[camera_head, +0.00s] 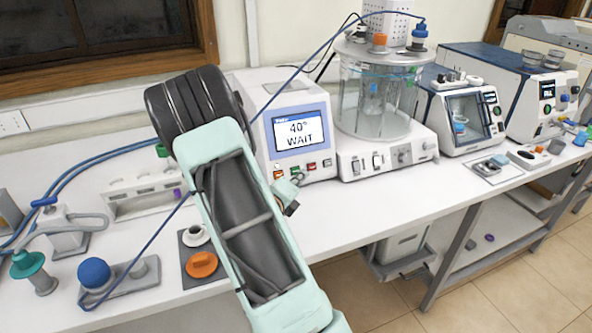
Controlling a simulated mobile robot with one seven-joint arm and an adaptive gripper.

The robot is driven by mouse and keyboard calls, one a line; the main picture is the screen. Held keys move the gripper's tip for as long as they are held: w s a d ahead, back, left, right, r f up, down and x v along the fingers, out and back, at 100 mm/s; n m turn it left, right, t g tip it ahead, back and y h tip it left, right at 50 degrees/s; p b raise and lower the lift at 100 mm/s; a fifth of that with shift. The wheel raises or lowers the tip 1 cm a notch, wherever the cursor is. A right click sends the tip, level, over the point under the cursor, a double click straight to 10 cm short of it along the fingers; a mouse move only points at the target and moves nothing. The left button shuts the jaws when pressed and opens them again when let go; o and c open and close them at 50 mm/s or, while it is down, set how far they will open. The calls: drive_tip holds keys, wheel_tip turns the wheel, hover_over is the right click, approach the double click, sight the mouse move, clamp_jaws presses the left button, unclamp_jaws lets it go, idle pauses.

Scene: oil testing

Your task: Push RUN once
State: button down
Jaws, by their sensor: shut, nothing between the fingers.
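The white control unit (250,90) stands on the bench against the wall. Its screen (297,130) reads "40° WAIT". My gripper (291,196) is mostly hidden behind my mint-coloured arm. Its visible part is just below the left end of the button row, shut and empty. I cannot tell whether it touches the panel.
A glass bath (378,100) on a white base stands right of the unit, with a blue tube arching over it. Further right are two bench instruments. A rack (140,195), a blue knob (94,272) and an orange knob (202,264) are at left. The front bench is clear right of my arm.

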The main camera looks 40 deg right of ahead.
drive_tip(key=shift+s+a+r+p, duration=0.15)
drive_tip(key=shift+s+r, duration=0.1)
drive_tip(key=shift+s, duration=0.35)
drive_tip(key=shift+s+a+r+p, duration=0.15)
drive_tip(key=shift+s+r, duration=0.1)
drive_tip(key=shift+s, duration=0.35)
